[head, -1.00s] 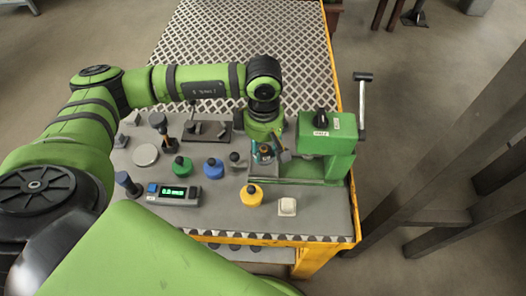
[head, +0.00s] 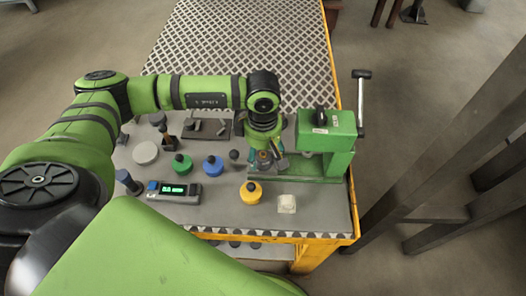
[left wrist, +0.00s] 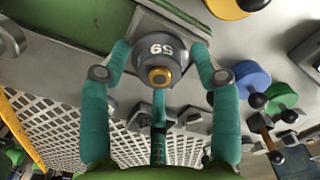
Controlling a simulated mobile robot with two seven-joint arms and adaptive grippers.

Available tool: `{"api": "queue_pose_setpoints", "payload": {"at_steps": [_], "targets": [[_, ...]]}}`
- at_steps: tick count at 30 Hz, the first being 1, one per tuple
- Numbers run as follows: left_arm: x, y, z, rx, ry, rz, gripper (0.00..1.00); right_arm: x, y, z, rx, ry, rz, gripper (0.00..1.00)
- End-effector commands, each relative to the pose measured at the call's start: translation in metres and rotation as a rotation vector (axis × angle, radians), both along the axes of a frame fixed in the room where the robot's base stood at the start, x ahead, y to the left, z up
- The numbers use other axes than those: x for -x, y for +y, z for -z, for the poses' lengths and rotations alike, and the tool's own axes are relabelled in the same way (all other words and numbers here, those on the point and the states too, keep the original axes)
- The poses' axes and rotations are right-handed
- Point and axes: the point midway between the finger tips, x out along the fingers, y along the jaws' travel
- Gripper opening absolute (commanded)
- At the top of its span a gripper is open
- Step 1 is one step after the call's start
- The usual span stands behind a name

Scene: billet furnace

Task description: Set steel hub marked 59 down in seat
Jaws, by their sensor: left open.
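The steel hub marked 59 (left wrist: 158,52) is a grey round piece with a brass-coloured centre; its number reads upside down in the left wrist view. It stands at a light square plate (left wrist: 190,22) on the green press base. How fully it sits in the seat cannot be told, as the hub covers it. My left gripper (left wrist: 160,68) is open, with a teal finger on each side of the hub. In the head view the left gripper (head: 265,160) is over the press base and mostly hides the hub. My right gripper is not in view.
The green press (head: 328,135) with its lever stands just right of the gripper. Green (head: 182,165), blue (head: 213,166) and yellow (head: 251,193) knobbed pieces, a digital readout (head: 175,191) and a whitish block (head: 287,204) lie nearby. The mesh-topped area (head: 240,40) behind is clear.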

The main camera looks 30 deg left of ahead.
Motion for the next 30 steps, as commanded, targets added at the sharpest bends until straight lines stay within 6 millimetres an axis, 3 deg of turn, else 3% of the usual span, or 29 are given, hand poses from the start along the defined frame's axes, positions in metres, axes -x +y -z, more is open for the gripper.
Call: {"api": "queue_pose_setpoints", "payload": {"at_steps": [5, 15, 21, 30], "targets": [[-0.001, 0.0, -0.01, 0.001, -0.004, -0.001, 0.62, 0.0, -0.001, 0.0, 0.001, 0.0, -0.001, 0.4], [-0.002, 0.0, -0.08, 0.001, -0.008, 0.001, 0.62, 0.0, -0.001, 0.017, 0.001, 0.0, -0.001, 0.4], [-0.001, 0.0, -0.111, 0.0, -0.003, 0.0, 0.62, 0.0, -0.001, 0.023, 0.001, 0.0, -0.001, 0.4], [0.0, 0.0, -0.123, 0.0, 0.0, 0.001, 0.62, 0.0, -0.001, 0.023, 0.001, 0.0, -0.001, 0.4]]}}
